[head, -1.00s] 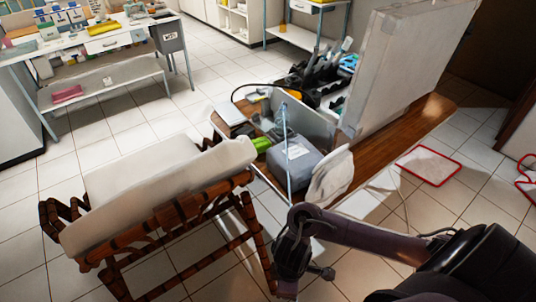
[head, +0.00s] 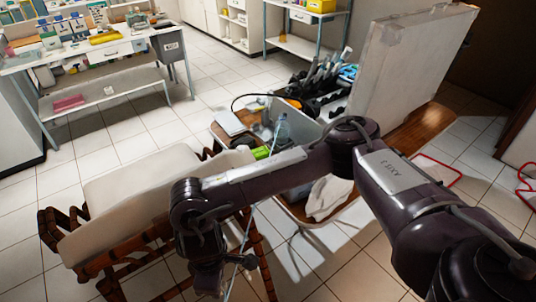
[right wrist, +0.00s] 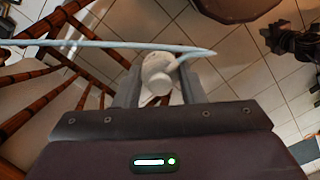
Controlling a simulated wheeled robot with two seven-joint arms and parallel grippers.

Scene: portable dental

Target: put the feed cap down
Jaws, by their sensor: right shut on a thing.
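The feed cap (right wrist: 157,74) is a small whitish round piece with a pale blue tube (right wrist: 100,44) running from it. In the right wrist view my right gripper (right wrist: 160,88) is shut on the cap and holds it above the tiled floor. In the head view my right arm reaches across to the left, and its wrist (head: 208,262) hangs low in front of the chair. The cap and fingertips cannot be made out there. My left gripper is not in view.
A cream-seated chair with a brown wooden frame (head: 118,190) stands at left, close to my right wrist. Tiled floor is open at front right.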

